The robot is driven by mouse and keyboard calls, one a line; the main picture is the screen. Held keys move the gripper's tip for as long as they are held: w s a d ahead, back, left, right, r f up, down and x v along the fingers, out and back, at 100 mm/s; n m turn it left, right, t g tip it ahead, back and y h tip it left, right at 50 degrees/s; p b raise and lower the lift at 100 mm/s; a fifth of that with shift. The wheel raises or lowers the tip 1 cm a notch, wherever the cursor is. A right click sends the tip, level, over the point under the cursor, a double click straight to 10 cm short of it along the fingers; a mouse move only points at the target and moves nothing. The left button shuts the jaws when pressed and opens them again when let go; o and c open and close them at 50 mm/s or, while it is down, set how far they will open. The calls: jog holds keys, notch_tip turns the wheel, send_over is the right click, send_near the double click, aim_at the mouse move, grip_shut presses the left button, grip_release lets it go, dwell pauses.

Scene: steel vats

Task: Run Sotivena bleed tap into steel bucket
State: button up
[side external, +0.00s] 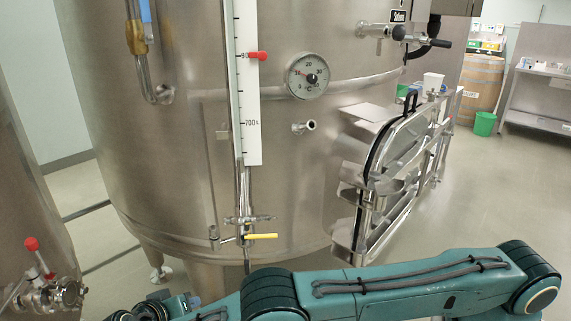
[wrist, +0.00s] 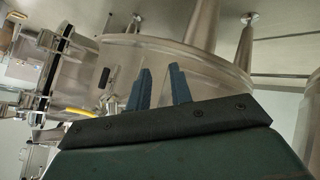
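A large steel vat (side external: 290,150) fills the middle of the side view. A small tap with a yellow lever (side external: 261,236) sits low on its front, below the level gauge; the lever lies about level. I see no steel bucket in either view.
A white level gauge (side external: 248,85) and a dial (side external: 307,76) are on the vat. A hinged manway door (side external: 395,165) juts out at right. A second vat (side external: 25,190) with a red-handled valve (side external: 31,244) stands at left.

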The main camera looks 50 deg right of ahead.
jog(key=shift+o, duration=0.5)
jog(key=shift+w+d+r+n, duration=0.2)
jog(key=shift+r+n, duration=0.15)
jog(key=shift+n, duration=0.15)
notch_tip(320, 180, up, 14)
jog(key=n+g+y, duration=0.1)
jog(key=n+y, duration=0.5)
jog(key=n, duration=2.7)
send_over(246, 263)
jog(key=s+a, duration=0.3)
jog(key=s, duration=0.1)
jog(key=shift+w+a+f, duration=0.1)
jog(key=shift+w, duration=0.05)
jog(key=x, duration=1.3)
jog(key=shift+w+f, duration=0.2)
jog(key=shift+f, duration=0.15)
